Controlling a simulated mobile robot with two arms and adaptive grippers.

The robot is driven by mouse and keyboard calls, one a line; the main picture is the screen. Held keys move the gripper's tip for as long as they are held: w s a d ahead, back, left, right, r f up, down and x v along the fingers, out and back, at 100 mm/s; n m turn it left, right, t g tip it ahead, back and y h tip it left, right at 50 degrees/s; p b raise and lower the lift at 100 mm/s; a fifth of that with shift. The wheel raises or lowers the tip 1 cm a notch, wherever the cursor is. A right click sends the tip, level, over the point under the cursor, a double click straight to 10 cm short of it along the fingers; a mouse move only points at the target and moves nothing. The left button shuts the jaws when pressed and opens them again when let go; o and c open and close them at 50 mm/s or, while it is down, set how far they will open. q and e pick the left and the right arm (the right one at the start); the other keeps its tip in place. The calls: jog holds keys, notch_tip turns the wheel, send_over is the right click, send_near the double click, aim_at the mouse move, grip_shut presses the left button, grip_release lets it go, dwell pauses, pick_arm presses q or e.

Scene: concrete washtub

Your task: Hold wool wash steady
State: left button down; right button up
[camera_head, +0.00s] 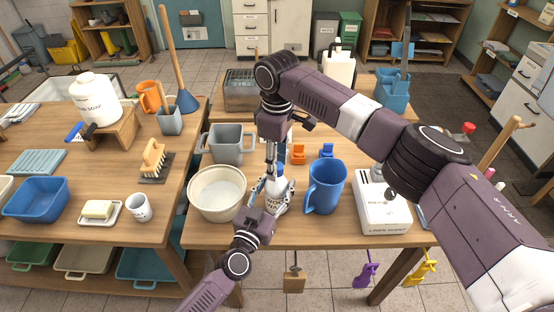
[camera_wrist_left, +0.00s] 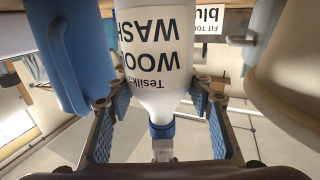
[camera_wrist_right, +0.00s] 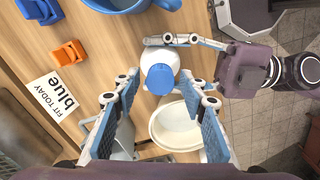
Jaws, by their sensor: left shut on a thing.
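The white wool wash bottle (camera_head: 277,199) stands upright on the table, with a blue cap that shows in the right wrist view (camera_wrist_right: 160,79). My left gripper (camera_head: 268,191) is shut on the bottle. In the left wrist view the bottle (camera_wrist_left: 156,60) is upside down between the two fingers, with lettering facing the camera. My right gripper (camera_wrist_right: 163,97) is open and points down from above the cap; its fingers are apart, with no visible hold on the bottle. In the head view the right arm partly hides the bottle's top.
A blue jug (camera_head: 325,188) stands close right of the bottle, and a cream bowl (camera_head: 217,190) close left. A card (camera_wrist_right: 52,98) reads "FIT TODAY blue". A white box (camera_head: 383,205) stands right.

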grip_shut()
jog(key=shift+m, duration=0.9)
jog(key=shift+o, duration=0.8)
grip_release()
notch_tip(320, 180, up, 12)
pick_arm(q)
jog(key=c, duration=0.9)
grip_release()
